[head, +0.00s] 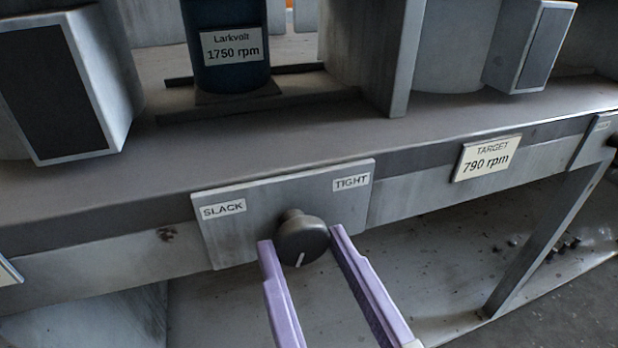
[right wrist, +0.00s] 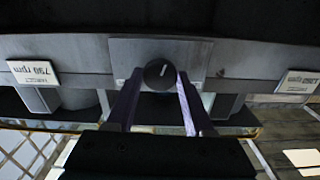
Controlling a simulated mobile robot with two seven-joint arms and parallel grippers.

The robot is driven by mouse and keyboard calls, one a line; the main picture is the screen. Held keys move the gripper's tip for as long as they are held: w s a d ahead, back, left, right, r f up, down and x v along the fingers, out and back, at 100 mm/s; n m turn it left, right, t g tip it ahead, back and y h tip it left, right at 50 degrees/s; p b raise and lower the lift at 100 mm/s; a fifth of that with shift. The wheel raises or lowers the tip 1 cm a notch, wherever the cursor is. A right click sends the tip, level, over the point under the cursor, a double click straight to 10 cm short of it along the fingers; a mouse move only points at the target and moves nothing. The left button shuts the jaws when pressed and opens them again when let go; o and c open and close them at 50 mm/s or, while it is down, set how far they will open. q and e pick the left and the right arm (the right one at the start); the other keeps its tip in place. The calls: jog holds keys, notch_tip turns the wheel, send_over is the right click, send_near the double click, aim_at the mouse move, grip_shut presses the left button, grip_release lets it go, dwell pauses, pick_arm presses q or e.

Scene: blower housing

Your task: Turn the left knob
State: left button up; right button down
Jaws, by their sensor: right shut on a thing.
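A dark round knob (head: 302,241) sits on a grey plate (head: 285,195) on the front rail, left of another knob (head: 613,141) cut off at the right edge. The plate reads SLACK on the left and TIGHT on the right. A pale line on the knob's face points down in the head view. My right gripper (head: 301,238) has its purple fingers on either side of this knob, shut on it. The right wrist view, upside down, shows the knob (right wrist: 159,74) between the fingertips. My left gripper is out of view.
A TARGET 790 rpm sign (head: 487,158) is on the rail to the right. Above the rail is a grey ledge (head: 230,145) with a blue cylinder (head: 228,40) labelled Larkvolt 1750 rpm. A slanted leg (head: 545,235) stands below the rail at right.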

jog(key=shift+r+m+p, duration=0.1)
jog(key=shift+m+p, duration=0.9)
jog(key=shift+m, duration=0.6)
jog(key=shift+m+p, duration=0.6)
jog(key=shift+m, duration=1.5)
jog(key=shift+c, duration=1.4)
grip_release()
jog(key=v, duration=1)
jog(key=shift+p, duration=0.4)
